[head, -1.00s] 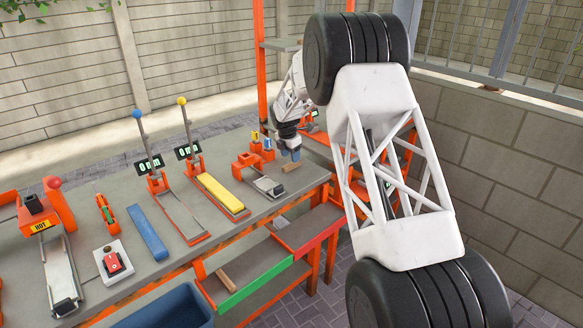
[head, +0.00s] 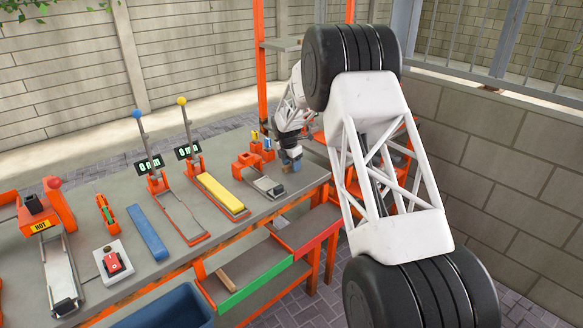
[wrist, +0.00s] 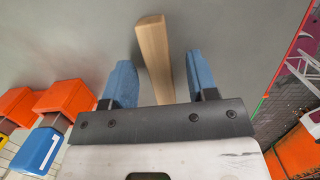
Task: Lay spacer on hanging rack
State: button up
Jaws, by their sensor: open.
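A light wooden bar (wrist: 153,48), which looks like the spacer, lies on the grey worktop. In the wrist view its near end reaches between the two blue fingers of my gripper (wrist: 161,80), with a gap on each side. My gripper is open and holds nothing. In the head view my gripper (head: 291,164) is low over the right end of the bench and hides most of the bar. I cannot tell for sure which part is the hanging rack; orange framework stands behind my arm at the right, partly hidden.
The bench (head: 236,150) carries a yellow bar (head: 221,192) and a blue bar (head: 148,232) to the left. Small orange and blue holders (head: 262,143) stand close behind my gripper. Another wooden piece (head: 226,277) lies in a lower tray. A block wall is at the right.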

grip_shut()
jog(key=shift+r, duration=0.1)
notch_tip(320, 180, up, 10)
dwell(0.8)
jog(key=shift+d, duration=0.15)
dwell(0.4)
